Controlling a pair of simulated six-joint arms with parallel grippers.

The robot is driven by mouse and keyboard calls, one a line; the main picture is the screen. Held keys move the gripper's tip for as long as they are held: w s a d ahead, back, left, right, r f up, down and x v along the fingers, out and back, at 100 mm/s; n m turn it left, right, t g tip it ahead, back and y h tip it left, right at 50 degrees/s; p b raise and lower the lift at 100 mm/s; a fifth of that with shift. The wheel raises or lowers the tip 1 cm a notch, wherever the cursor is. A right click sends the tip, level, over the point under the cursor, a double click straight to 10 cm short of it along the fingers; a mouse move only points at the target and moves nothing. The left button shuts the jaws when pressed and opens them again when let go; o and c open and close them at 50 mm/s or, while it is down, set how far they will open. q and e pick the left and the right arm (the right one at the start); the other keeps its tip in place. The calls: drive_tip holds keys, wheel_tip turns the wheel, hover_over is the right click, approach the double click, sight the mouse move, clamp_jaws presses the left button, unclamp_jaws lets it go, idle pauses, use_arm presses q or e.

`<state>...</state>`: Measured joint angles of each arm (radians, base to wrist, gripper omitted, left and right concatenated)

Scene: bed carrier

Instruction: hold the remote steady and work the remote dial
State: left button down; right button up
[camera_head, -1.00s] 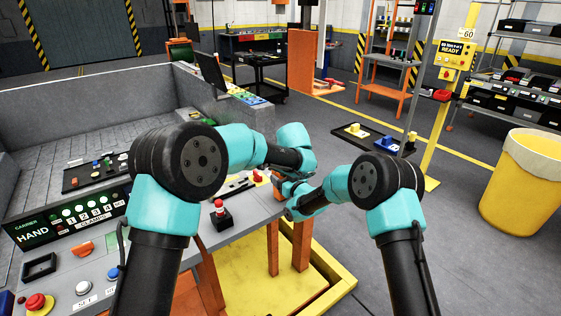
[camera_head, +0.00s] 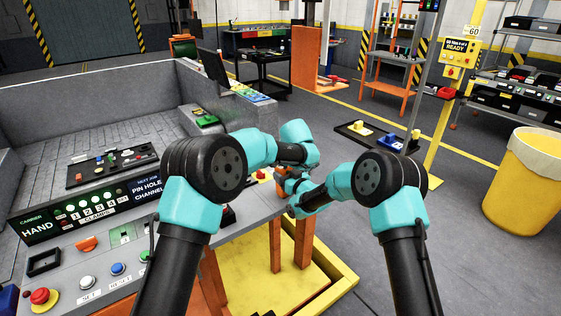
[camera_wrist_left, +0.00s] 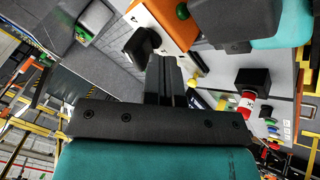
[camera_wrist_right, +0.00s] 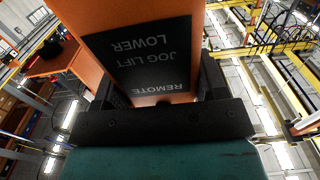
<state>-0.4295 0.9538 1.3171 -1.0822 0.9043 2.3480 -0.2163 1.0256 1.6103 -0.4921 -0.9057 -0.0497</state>
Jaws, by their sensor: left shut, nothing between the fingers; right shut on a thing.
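The orange remote (camera_wrist_right: 125,22) with a black label reading REMOTE, JOG LIFT, LOWER fills the right wrist view. My right gripper (camera_wrist_right: 160,95) is shut on it. In the left wrist view the remote (camera_wrist_left: 168,22) has a green button (camera_wrist_left: 183,11) and a black knob, seemingly the dial (camera_wrist_left: 141,44). My left gripper (camera_wrist_left: 168,75) is shut and empty, its tips close to the knob; I cannot tell whether they touch it. In the head view a little of the remote's orange shows beside my right gripper (camera_head: 287,186); the left fingers are not clear there.
A grey bench holds a control panel (camera_head: 84,213) with lit buttons and a red stop button (camera_head: 41,298). A yellow-edged platform (camera_head: 300,275) lies below. A yellow bin (camera_head: 522,185) stands at right.

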use_arm(q)
drive_tip(key=shift+w+a, duration=0.1)
drive_tip(key=m+h, duration=0.1)
drive_tip(key=m, duration=0.1)
drive_tip(key=shift+w+a+m+t+h, duration=0.1)
drive_tip(key=shift+w+m+t+h, duration=0.2)
drive_tip(key=shift+w+h, duration=0.1)
drive_tip(key=shift+w+a, duration=0.1)
drive_tip(key=shift+w, duration=0.05)
drive_tip(key=shift+s+d+r, duration=0.1)
drive_tip(key=shift+s+d, duration=0.05)
drive_tip(key=shift+d, duration=0.35)
drive_tip(key=shift+s+d, duration=0.15)
drive_tip(key=shift+d, duration=0.35)
drive_tip(key=shift+s, duration=0.1)
